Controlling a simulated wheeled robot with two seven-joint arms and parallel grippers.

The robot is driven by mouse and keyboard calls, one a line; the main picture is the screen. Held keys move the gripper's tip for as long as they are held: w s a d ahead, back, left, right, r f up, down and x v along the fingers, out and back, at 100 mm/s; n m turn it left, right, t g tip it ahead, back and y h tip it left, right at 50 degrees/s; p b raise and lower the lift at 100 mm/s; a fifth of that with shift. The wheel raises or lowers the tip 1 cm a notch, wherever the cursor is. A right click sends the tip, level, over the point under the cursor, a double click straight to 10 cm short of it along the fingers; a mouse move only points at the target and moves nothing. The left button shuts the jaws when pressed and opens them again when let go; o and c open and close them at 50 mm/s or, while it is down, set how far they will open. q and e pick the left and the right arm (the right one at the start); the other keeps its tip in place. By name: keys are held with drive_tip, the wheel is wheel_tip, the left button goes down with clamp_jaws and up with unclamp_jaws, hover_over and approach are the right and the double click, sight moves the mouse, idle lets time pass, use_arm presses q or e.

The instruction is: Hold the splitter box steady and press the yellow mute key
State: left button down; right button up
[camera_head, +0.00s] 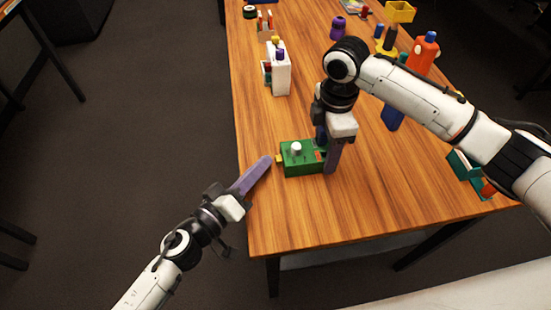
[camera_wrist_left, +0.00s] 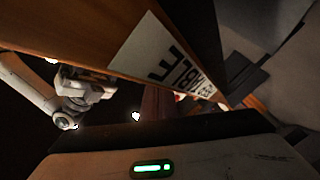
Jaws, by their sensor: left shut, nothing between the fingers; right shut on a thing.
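The splitter box is a green box (camera_head: 300,166) with a white knob (camera_head: 296,147) on top, near the table's left edge in the head view. The yellow mute key (camera_head: 279,158) sticks out of its left side. My right gripper (camera_head: 328,153) comes down from above and is shut on the right end of the box. My left gripper (camera_head: 266,161) is shut and empty, its purple fingers pointing at the key. Its tip is right beside the key; I cannot tell whether they touch. I cannot make out the box or key in the left wrist view.
A white block (camera_head: 281,75) with coloured parts stands further back along the left edge. An orange bottle (camera_head: 423,55), a purple object (camera_head: 338,27) and a yellow bin (camera_head: 400,11) are at the back. A teal tray (camera_head: 466,176) lies at the right. The front table top is clear.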

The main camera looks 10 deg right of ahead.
use_arm(q)
drive_tip(key=shift+d, duration=0.55)
idle(0.5)
drive_tip(key=shift+a, duration=0.15)
use_arm(e)
drive_tip(key=shift+a, duration=0.1)
use_arm(q)
drive_tip(key=shift+a, duration=0.8)
drive_tip(key=shift+a, duration=0.1)
drive_tip(key=a, duration=0.4)
drive_tip(key=shift+a, duration=0.4)
use_arm(e)
drive_tip(key=o, duration=1.2)
